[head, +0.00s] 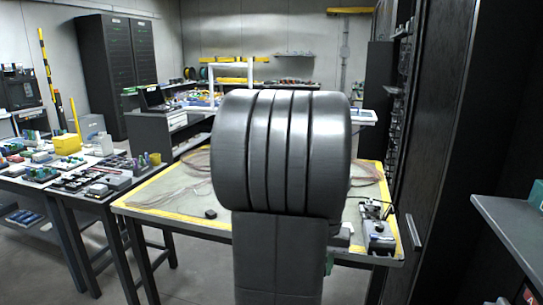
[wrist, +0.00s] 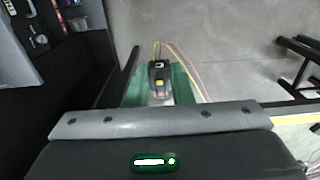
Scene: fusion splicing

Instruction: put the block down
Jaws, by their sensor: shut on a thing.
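My gripper (wrist: 159,92) shows in the wrist view beyond my dark wrist housing, with green finger surfaces at either side. It is shut on a small dark block (wrist: 159,70) with a yellow patch, which sits between the green sides. Thin yellow and pink fibres run near the block's far end. The grey floor shows beyond it. In the head view my large grey arm link hides the gripper and the block, except for a bit of green beside the link at the table's front edge.
The work table (head: 140,206) has a yellow-taped border and coils of fibre. A small black piece (head: 210,213) lies near its front left, and a grey device (head: 379,236) stands at its right. A cluttered bench (head: 75,190) is at left. A dark cabinet (head: 440,140) stands close at right.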

